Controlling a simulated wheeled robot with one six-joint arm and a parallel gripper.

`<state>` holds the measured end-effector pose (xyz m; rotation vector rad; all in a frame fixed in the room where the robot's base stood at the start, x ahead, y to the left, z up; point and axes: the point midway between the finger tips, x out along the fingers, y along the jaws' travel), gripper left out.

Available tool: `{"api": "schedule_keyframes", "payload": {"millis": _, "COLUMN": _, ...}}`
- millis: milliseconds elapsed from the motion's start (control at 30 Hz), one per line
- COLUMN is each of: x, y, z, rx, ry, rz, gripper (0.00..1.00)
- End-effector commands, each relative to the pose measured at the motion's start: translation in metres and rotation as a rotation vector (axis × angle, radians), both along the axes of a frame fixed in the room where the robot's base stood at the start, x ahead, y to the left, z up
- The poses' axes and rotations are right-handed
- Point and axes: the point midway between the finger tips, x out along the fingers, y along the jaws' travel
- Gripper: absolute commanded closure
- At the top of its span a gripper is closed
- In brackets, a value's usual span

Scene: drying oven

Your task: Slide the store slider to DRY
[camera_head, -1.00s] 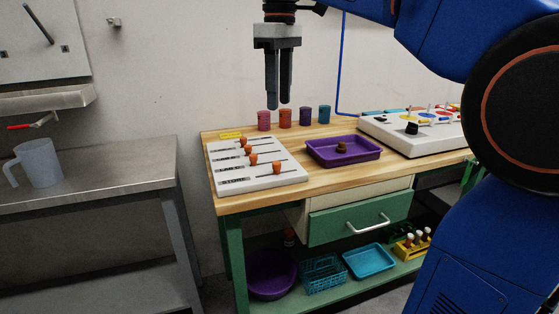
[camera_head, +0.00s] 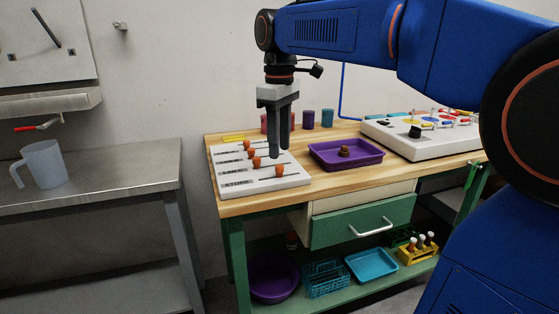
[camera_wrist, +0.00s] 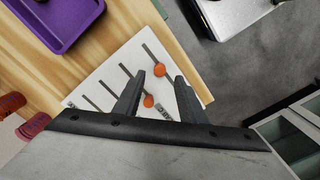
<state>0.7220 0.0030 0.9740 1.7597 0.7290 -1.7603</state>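The white slider board (camera_head: 222,163) lies on the left of the wooden table, with several orange knobs in slots. The front slot has a STORE label (camera_head: 236,184) at its left end. Its orange store knob (camera_head: 280,171) sits near the middle of the slot. My gripper (camera_head: 279,153) is open, pointing down just above this knob. In the wrist view, the store knob (camera_wrist: 159,70) appears between the open fingertips of my gripper (camera_wrist: 160,76), apart from both. The neighbouring knob (camera_wrist: 149,101) is nearer the left finger. I cannot read a DRY label.
A purple tray (camera_head: 322,158) with a brown object stands right of the board. Several coloured cups (camera_head: 326,118) stand behind, partly hidden by my gripper. A white console (camera_head: 390,141) is farther right. A metal table (camera_head: 100,188) with a jug (camera_head: 43,164) stands left.

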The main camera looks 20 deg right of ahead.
Motion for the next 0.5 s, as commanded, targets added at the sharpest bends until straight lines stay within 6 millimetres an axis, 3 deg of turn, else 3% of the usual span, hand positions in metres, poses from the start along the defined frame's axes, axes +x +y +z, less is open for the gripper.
{"api": "schedule_keyframes", "payload": {"millis": 200, "x": -0.001, "y": 0.000, "z": -0.033, "rx": -0.001, "ry": 0.002, "rz": 0.000, "gripper": 0.63}}
{"api": "schedule_keyframes", "payload": {"millis": 500, "x": 0.000, "y": 0.000, "z": -0.050, "rx": 0.000, "ry": 0.000, "rz": 0.000, "gripper": 0.63}}
